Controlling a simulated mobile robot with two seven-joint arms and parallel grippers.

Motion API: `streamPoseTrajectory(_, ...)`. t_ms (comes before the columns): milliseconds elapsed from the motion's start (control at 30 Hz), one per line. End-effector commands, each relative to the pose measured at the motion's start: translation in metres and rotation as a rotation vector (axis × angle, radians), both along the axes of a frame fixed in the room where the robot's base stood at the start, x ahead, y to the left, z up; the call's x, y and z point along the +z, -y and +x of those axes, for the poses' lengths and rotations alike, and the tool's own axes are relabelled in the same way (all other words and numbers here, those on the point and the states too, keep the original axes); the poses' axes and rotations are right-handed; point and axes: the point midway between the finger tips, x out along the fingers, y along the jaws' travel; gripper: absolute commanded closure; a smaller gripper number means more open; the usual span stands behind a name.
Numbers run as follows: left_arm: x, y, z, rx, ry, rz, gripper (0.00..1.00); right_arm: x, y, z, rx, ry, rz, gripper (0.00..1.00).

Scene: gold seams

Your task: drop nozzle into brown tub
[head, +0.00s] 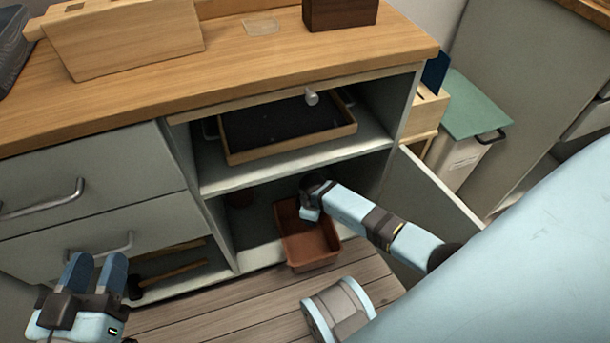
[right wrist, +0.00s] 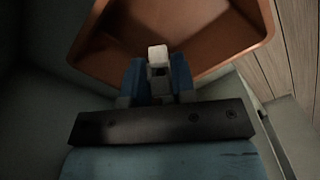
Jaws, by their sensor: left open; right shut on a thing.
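The brown tub (head: 310,250) stands low in the open cabinet, partly out over its front edge. In the right wrist view the tub (right wrist: 215,65) fills the upper middle. My right gripper (right wrist: 158,85) is shut on a small pale piece, the nozzle (right wrist: 158,54), whose tip shows against the tub's inside. In the head view the right gripper (head: 310,212) is over the tub's back left part, and the nozzle is hidden there. My left gripper (head: 97,270) is open and empty at the lower left, in front of the drawers.
A shelf above the tub holds a dark-bottomed wooden tray (head: 290,150). A hammer-like tool (head: 165,275) lies in the low left compartment. A wooden box (head: 125,40) sits on the counter.

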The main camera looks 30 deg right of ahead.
Motion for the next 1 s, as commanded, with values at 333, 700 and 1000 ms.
streamPoseTrajectory(333,0.001,0.0,0.0,0.0,0.004,0.002,0.57,0.0,0.0,0.0,0.0,0.0,0.0,0.53)
streamPoseTrajectory(700,0.005,0.0,0.0,-0.003,0.0,-0.002,0.57,0.006,0.0,0.0,0.0,0.001,0.001,0.46)
streamPoseTrajectory(1000,0.008,0.008,-0.013,-0.007,-0.147,-0.088,0.57,0.056,0.0,0.0,0.0,0.001,0.0,0.46)
